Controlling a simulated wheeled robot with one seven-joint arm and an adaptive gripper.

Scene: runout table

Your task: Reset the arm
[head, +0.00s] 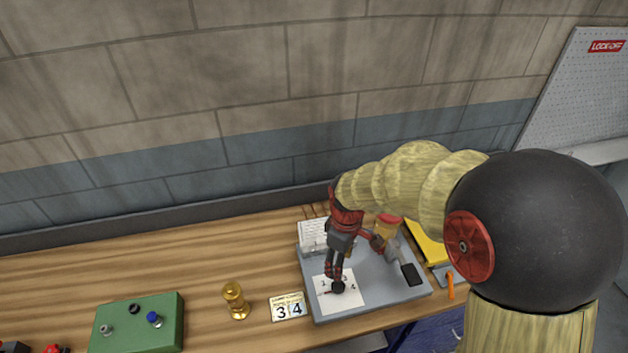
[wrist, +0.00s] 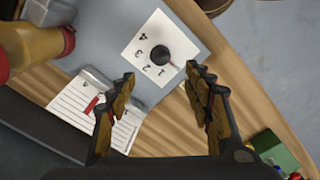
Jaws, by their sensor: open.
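My arm reaches in from the right in the head view and bends down over the grey tray (head: 386,300). My gripper (head: 338,280) hangs above the white number card (head: 352,297) in the tray. In the wrist view, my gripper (wrist: 160,74) has its two fingers wide apart with nothing between them. A round black knob with a red mark (wrist: 160,55) sits on the number card (wrist: 143,37), beyond the fingertips. The knob also shows in the head view (head: 338,287), close to the gripper; I cannot tell whether they touch there.
A green box with several knobs (head: 140,325), a brass object (head: 236,300) and a "3 4" number card (head: 289,307) stand on the wooden table (head: 60,290). A yellow bottle (wrist: 32,45) and lined paper (wrist: 90,113) are beside the gripper.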

